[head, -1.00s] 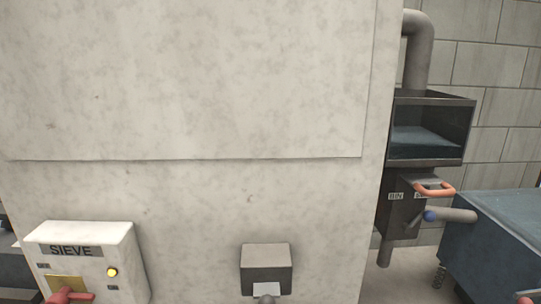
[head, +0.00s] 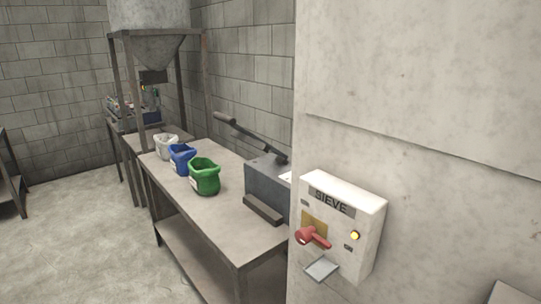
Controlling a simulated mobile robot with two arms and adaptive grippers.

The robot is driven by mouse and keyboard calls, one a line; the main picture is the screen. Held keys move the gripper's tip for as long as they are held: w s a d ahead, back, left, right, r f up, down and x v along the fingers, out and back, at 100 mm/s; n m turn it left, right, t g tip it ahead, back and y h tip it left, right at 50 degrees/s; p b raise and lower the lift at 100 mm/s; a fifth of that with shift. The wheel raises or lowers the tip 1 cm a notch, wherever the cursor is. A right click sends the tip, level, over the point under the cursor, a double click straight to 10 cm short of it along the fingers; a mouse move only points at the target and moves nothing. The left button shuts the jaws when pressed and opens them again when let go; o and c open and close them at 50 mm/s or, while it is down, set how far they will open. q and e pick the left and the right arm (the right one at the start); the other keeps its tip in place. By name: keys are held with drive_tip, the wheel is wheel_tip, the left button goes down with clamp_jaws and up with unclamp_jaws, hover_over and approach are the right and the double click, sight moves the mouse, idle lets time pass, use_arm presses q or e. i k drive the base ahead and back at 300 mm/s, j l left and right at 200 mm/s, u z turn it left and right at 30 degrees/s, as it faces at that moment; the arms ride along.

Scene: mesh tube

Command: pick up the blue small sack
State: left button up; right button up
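The blue small sack (head: 182,158) stands upright with its top open on a long work table (head: 228,226). It sits in a row between a white sack (head: 166,146) behind it and a green sack (head: 204,177) in front of it. The green sack partly covers its lower right side. Neither of my grippers shows in the head view.
A grey machine with a long lever (head: 268,186) stands on the table's right part. A hopper on a metal frame (head: 152,52) rises behind the sacks. A pale cabinet with a SIEVE switch box (head: 339,222) fills the right side. Open floor (head: 75,240) lies left of the table.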

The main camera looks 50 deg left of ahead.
sight(182, 159)
drive_tip(key=j+u, duration=0.15)
drive_tip(key=u, duration=0.3)
drive_tip(key=k+j+u, duration=0.1)
drive_tip(key=u, duration=0.3)
drive_tip(key=j+u, duration=0.25)
drive_tip(key=j, duration=0.45)
drive_tip(key=j+u, duration=0.2)
drive_tip(key=j, duration=0.5)
drive_tip(key=i+j+u, duration=0.1)
drive_tip(key=j+u, duration=0.15)
drive_tip(key=j, duration=0.9)
drive_tip(key=i+j, duration=0.15)
drive_tip(key=j, duration=0.35)
